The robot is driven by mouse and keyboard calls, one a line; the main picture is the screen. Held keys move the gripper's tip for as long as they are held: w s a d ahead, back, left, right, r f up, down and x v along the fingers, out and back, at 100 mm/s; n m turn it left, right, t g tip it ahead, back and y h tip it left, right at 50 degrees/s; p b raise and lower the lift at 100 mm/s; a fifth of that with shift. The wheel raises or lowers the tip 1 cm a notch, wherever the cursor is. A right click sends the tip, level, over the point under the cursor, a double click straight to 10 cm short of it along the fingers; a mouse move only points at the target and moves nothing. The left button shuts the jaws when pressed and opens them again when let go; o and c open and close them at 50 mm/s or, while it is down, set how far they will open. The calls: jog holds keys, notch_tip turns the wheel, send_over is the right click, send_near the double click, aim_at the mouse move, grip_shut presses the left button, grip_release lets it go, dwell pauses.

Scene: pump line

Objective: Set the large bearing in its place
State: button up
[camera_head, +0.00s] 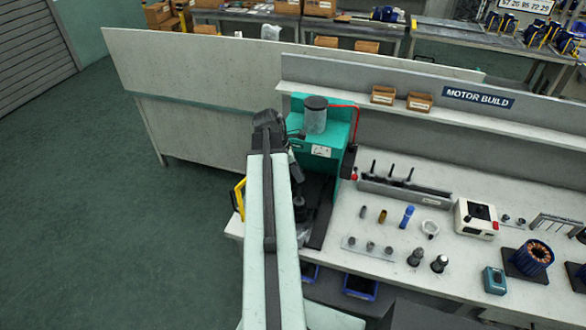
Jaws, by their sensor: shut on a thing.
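My gripper (300,212) is low in front of the teal machine (318,150), over the dark base at the bench's left end. My own arm link covers much of it. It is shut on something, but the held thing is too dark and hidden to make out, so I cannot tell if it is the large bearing. A pale ring-shaped part (430,228) lies on the bench top (385,222) to the right, apart from my gripper. I cannot tell whether this ring is a bearing. The bearing's place is not clearly visible.
A grey rack with upright dark pins (405,190) stands right of the machine. Several small cylinders, a blue one (407,216) among them, stand on the bench. A white box (476,218) and a copper-wound stator (533,258) are farther right. Floor is clear left.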

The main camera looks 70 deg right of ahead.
aim_at(300, 188)
jog(key=shift+f+b, duration=2)
jog(key=shift+f, duration=0.15)
jog(key=shift+f+b, duration=0.75)
jog(key=shift+f+b, duration=2.05)
jog(key=shift+f, duration=0.05)
jog(key=shift+r, duration=0.1)
jog(key=o, duration=1)
jog(key=shift+o, duration=0.2)
jog(key=shift+o, duration=1.3)
